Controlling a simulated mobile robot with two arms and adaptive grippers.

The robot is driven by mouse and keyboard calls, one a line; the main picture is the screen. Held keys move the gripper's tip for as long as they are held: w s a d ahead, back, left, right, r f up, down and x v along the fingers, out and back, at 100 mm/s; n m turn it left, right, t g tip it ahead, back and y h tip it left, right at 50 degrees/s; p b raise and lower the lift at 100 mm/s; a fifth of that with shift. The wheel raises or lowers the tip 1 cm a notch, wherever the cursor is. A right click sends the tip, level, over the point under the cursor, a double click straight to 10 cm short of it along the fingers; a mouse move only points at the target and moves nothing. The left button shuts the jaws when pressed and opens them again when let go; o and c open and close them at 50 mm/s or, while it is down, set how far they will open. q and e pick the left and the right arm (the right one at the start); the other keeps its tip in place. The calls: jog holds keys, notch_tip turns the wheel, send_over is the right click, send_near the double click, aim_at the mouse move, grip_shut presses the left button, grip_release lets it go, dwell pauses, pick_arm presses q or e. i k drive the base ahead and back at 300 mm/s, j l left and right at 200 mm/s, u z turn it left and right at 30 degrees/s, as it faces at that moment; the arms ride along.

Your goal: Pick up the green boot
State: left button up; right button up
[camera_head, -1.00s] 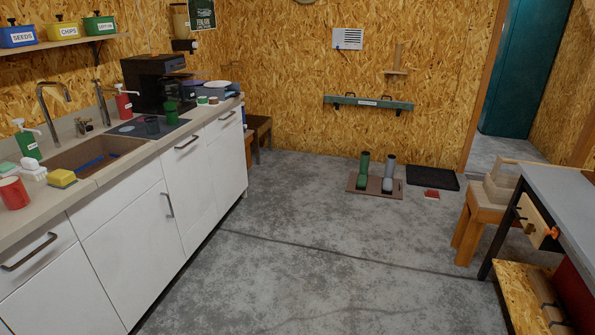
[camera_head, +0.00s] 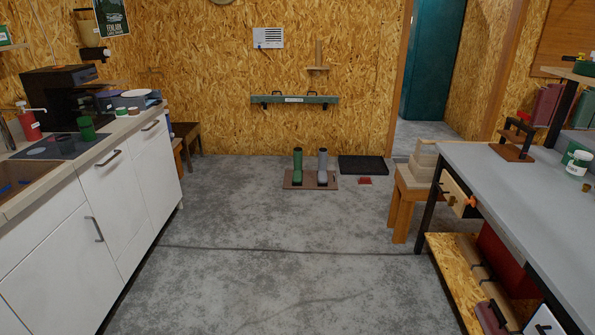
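The green boot (camera_head: 297,168) stands upright on a flat brown tray (camera_head: 311,185) on the concrete floor, near the far wall and a little right of the middle of the head view. A grey boot (camera_head: 322,168) stands upright just to its right on the same tray. Neither of my grippers shows in the head view, and the boots are well ahead of me across the floor.
The concrete floor (camera_head: 270,250) is clear up to the tray. White cabinets (camera_head: 130,205) line the left side. A grey-topped workbench (camera_head: 500,185) and a wooden stool (camera_head: 405,205) stand at right. A black mat (camera_head: 363,165) and small red object (camera_head: 365,181) lie right of the tray.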

aim_at(298, 151)
jog(key=i+z, duration=0.35)
jog(key=i, duration=1)
jog(key=i+l, duration=0.1)
jog(key=i, duration=3.85)
